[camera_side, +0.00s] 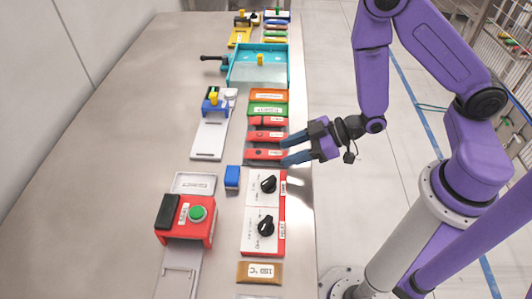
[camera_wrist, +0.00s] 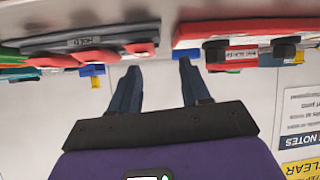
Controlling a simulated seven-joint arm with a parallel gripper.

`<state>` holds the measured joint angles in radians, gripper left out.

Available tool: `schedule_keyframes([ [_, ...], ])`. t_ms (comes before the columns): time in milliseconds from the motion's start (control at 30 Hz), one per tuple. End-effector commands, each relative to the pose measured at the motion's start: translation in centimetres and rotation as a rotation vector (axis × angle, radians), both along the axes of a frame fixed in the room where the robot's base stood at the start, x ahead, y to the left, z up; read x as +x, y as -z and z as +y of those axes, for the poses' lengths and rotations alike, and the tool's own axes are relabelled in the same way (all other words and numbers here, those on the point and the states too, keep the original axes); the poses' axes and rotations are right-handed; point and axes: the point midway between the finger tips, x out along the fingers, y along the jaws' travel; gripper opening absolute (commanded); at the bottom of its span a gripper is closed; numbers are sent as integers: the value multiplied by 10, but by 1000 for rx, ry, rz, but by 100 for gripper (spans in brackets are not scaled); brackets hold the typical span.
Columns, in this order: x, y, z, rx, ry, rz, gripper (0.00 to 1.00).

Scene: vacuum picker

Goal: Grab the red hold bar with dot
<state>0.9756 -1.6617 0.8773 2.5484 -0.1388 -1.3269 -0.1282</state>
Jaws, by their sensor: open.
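Several red bars lie stacked in a row along the right edge of the table in the side view. The lowest red bar (camera_side: 264,154) and the one above it (camera_side: 262,136) each show a small dark dot and a pale label. In the wrist view a dark grey bar face labelled HOLD (camera_wrist: 95,38) has a red end (camera_wrist: 140,48); I cannot tell which bar it is. My gripper (camera_side: 283,150) is open and empty. Its fingers, also in the wrist view (camera_wrist: 159,68), point at the bars' right ends, near the lowest bar; contact cannot be told.
Below the bars stands a white-and-red panel with black knobs (camera_side: 266,205), also in the wrist view (camera_wrist: 250,35). Green (camera_side: 268,109) and orange (camera_side: 268,95) blocks lie above. A blue block (camera_side: 232,177) and a red button box (camera_side: 185,221) stand left. The table's left side is clear.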

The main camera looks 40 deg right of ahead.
Motion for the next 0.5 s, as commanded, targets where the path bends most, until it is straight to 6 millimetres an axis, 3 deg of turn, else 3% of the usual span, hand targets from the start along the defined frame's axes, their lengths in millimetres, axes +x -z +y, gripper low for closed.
schedule_keyframes([
  [500, -2, 10, -29, 207, 87, -96, 47],
])
